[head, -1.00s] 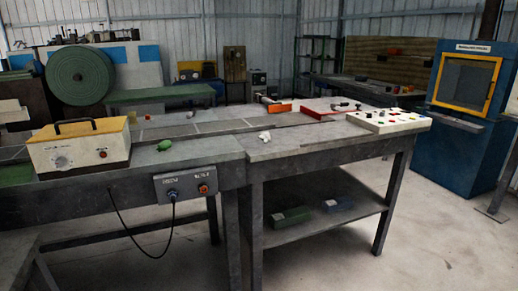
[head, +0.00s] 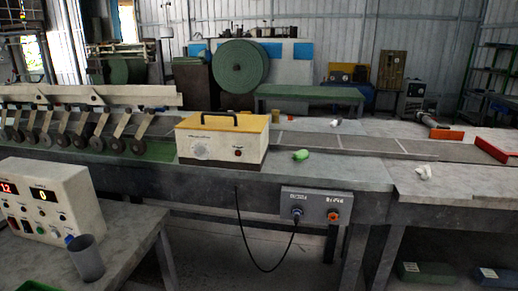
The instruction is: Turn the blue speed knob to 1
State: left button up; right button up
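A cream control box (head: 50,203) with two lit displays stands on a grey table at the left. A small blue part (head: 69,239) shows low at its front right, partly behind a grey cup (head: 87,260); I cannot tell whether it is the speed knob or where it points. A grey switch panel (head: 316,206) on the long bench's front edge has a dark bluish round part (head: 297,211) and an orange-red one (head: 333,215); their labels are unreadable. Neither of my grippers is in view.
A yellow-topped box (head: 222,142) with a black handle and a green object (head: 301,155) sit on the long bench (head: 350,176). A black cable hangs below the switch panel. Floor shows between the left table and bench.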

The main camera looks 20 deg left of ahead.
aim_at(70, 237)
jog(key=i+u, duration=0.15)
jog(key=u, duration=0.25)
jog(key=i+u, duration=0.15)
jog(key=u, duration=0.2)
jog(key=i+l+u, duration=0.15)
jog(key=u, duration=0.25)
